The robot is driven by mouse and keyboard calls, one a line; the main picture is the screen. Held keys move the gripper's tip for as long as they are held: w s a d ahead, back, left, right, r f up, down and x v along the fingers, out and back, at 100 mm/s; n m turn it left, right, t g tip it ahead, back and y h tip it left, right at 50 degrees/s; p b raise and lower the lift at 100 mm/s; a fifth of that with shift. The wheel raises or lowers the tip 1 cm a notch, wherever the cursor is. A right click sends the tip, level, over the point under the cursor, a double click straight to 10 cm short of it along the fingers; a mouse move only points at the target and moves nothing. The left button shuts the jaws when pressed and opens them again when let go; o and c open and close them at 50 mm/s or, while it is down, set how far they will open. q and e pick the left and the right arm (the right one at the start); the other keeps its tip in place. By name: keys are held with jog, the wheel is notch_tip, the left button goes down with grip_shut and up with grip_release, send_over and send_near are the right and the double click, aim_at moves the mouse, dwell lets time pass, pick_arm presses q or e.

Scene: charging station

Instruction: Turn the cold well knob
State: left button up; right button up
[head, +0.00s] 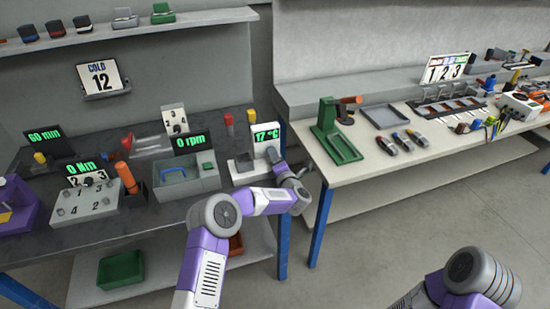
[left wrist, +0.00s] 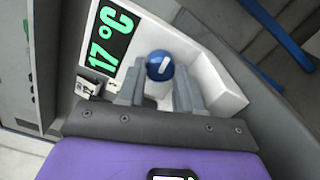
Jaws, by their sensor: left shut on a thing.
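The cold well (head: 243,178) is a pale unit at the right end of the dark left bench. Its display (head: 267,134) reads 17 °C in green, and it also shows in the left wrist view (left wrist: 108,38). The cold well knob (left wrist: 160,66) is round and blue with a white mark, beside the display. My left gripper (left wrist: 158,86) is shut on the knob, one grey finger on either side. In the head view the gripper and my arm hide the knob. My right forearm shows at the lower right; its gripper is out of view.
A sign (head: 103,77) on the wall reads COLD 12. The white bench (head: 365,165) holds a green stand (head: 327,130). Open floor lies in front.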

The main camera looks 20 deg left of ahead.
pick_arm(q)
jog(key=shift+m, duration=1)
pick_arm(e)
jog(key=shift+r, duration=0.1)
pick_arm(q)
jog(key=o, duration=1)
jog(key=shift+s, duration=0.1)
jog(key=shift+o, duration=0.2)
jog(key=shift+f, duration=0.1)
